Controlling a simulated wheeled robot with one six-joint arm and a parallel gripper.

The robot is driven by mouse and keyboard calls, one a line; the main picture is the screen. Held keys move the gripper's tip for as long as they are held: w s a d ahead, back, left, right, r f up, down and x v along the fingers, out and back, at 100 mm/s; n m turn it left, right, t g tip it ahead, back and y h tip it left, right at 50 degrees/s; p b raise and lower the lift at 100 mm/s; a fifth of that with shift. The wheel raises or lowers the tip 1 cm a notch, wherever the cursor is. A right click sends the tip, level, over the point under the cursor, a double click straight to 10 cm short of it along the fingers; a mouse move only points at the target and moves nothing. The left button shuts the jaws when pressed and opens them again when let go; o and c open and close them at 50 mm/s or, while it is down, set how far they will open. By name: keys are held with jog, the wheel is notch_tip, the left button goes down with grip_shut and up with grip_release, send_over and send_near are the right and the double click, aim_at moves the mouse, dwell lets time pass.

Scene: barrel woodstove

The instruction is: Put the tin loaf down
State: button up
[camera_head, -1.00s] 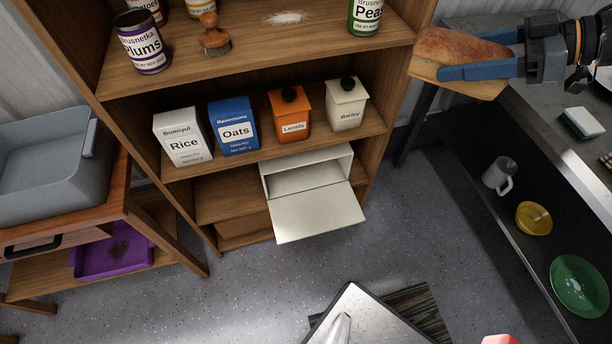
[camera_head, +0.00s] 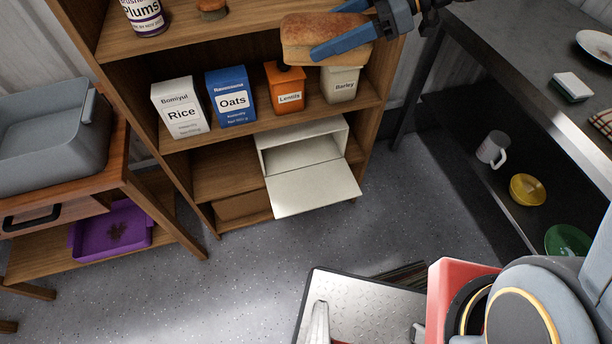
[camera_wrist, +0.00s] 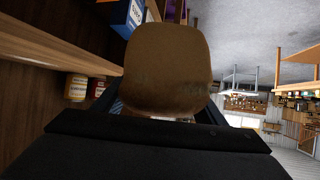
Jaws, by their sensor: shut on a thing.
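The tin loaf (camera_head: 303,36), a brown-crusted bread, is held between the blue fingers of my gripper (camera_head: 335,30) at the upper middle of the head view. My gripper is shut on it. The loaf is in front of the shelf unit, and it hides the top of the barley canister. In the wrist view the loaf (camera_wrist: 166,68) fills the middle, with its end facing the camera. A cream bread bin (camera_head: 314,188) with its front flap folded down stands on a lower shelf, below the loaf in the picture. Its inside looks empty.
The shelf above the bin holds a rice box (camera_head: 181,108), an oats box (camera_head: 231,97), a lentils canister (camera_head: 285,88) and a barley canister (camera_head: 341,86). A dark counter (camera_head: 520,60) is at right, a grey basin (camera_head: 45,145) at left. The floor before the bin is clear.

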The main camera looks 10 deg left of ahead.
jog(key=shift+w+a+f+n+g+h+b, duration=0.25)
jog(key=shift+w+a+f+n+g+b, duration=0.55)
jog(key=shift+f+b, duration=7.85)
jog(key=shift+w+a+f+n+g+h+b, duration=0.25)
jog(key=shift+w+f+b, duration=1)
jog(key=shift+f+b, duration=7.45)
jog(key=shift+w+a+f+n+g+h+b, duration=0.2)
jog(key=shift+w+a+f+n+g+b, duration=0.55)
jog(key=shift+f+b, duration=7.9)
jog(key=shift+t, duration=0.3)
jog(key=f+p, duration=0.8)
jog(key=shift+w+d, duration=0.25)
jog(key=o, duration=1.3)
jog(key=shift+r, duration=0.1)
jog(key=shift+w+d+r, duration=0.15)
jog(key=shift+d+r, duration=0.05)
jog(key=p+v, duration=0.4)
jog(key=v, duration=0.7)
jog(key=shift+d, duration=0.2)
jog(key=shift+w, duration=0.15)
